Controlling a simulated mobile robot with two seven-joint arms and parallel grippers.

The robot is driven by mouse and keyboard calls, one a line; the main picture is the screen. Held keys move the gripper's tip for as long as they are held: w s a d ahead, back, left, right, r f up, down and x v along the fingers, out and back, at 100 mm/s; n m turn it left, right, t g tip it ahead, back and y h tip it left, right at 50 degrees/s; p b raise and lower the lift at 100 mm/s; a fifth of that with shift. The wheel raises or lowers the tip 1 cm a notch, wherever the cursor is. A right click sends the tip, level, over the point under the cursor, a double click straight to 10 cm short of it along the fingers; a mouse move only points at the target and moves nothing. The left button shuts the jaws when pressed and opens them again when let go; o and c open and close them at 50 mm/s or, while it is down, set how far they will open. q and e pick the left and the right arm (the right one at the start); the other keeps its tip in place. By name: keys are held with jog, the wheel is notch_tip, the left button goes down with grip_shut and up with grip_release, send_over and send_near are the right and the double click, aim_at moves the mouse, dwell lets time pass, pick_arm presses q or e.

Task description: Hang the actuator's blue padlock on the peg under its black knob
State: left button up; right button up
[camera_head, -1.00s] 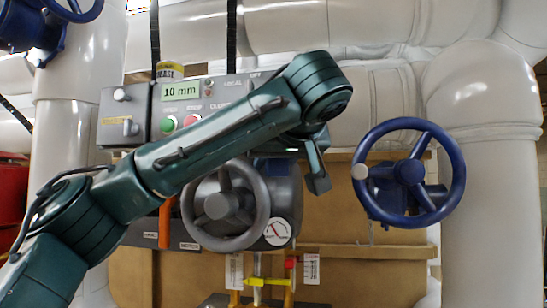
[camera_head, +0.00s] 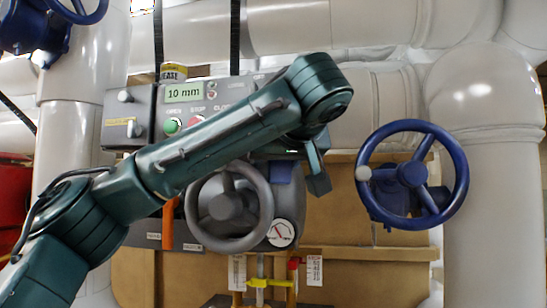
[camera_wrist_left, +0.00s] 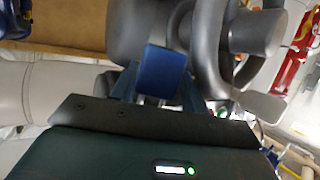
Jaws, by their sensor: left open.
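The blue padlock (camera_head: 281,172) shows in the head view as a small blue patch beside the grey handwheel, partly hidden by my left arm. In the left wrist view the blue padlock (camera_wrist_left: 162,68) is a blue block just ahead of the gripper, with a bit of bright metal below it. My left gripper (camera_head: 317,178) is open. In the wrist view its fingers (camera_wrist_left: 160,92) lie at either side of the padlock; contact cannot be told. The actuator's side box (camera_head: 126,118) carries two knobs; I cannot make out the peg. My right gripper is not in view.
The grey handwheel (camera_head: 229,207) is close to my left gripper. A blue valve wheel (camera_head: 412,174) stands to the right. The control panel (camera_head: 205,108) is behind my arm. A round gauge (camera_head: 281,233) and yellow fittings (camera_head: 270,283) are below.

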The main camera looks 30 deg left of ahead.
pick_arm(q)
jog(key=shift+w+d+f, duration=0.1)
jog(key=shift+w+f, duration=0.15)
jog(key=shift+f, duration=0.1)
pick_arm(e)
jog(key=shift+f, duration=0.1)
pick_arm(q)
jog(key=shift+s+d+r+b, duration=0.15)
jog(key=shift+s+d+b, duration=0.15)
jog(key=shift+d+b, duration=0.15)
jog(key=b+v, duration=0.2)
jog(key=v, duration=1)
jog(key=shift+s+a+r, duration=0.2)
jog(key=shift+s+r, duration=0.15)
jog(key=shift+s, duration=0.05)
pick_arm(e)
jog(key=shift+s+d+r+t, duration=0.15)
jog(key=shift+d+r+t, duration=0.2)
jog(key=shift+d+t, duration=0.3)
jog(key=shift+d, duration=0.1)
